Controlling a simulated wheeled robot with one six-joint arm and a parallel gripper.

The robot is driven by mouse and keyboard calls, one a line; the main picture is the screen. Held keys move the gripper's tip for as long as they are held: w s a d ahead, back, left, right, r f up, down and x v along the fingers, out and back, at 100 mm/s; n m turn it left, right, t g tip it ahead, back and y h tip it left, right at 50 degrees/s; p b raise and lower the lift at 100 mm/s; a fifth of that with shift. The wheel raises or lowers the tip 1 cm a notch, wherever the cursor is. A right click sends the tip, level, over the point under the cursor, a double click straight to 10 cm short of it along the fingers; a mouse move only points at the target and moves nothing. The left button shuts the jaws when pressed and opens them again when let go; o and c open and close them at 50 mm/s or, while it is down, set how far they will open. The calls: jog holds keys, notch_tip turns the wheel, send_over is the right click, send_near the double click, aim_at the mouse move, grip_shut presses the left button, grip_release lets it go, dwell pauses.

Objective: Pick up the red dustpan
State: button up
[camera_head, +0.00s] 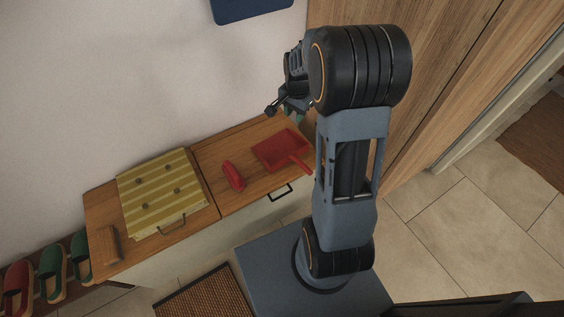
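The red dustpan (277,149) lies on the wooden top of a low cabinet, its handle pointing down and right toward my arm. My gripper (272,108) is above and behind the dustpan, near the wall side, and is apart from it. The gripper is small and partly hidden by my arm, so its opening does not show clearly. I see nothing held in it.
A red brush-like object (233,177) lies left of the dustpan. A yellow striped cushion (160,192) and a brown wooden block (104,245) sit on the cabinet (212,176) further left. Slippers (52,270) stand at lower left. A wooden door panel (440,60) rises at right.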

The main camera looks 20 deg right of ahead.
jog(key=w+d+f+m+b, duration=0.2)
jog(key=d+f+m+b, duration=0.15)
jog(key=f, duration=0.85)
jog(key=b, duration=0.2)
send_over(299, 156)
jog(key=shift+g, duration=0.4)
notch_tip(299, 156, down, 8)
jog(key=shift+w+f, duration=0.15)
jog(key=shift+f+b, duration=1.25)
jog(key=shift+f, duration=1.8)
jog(key=shift+c, duration=0.5)
grip_shut()
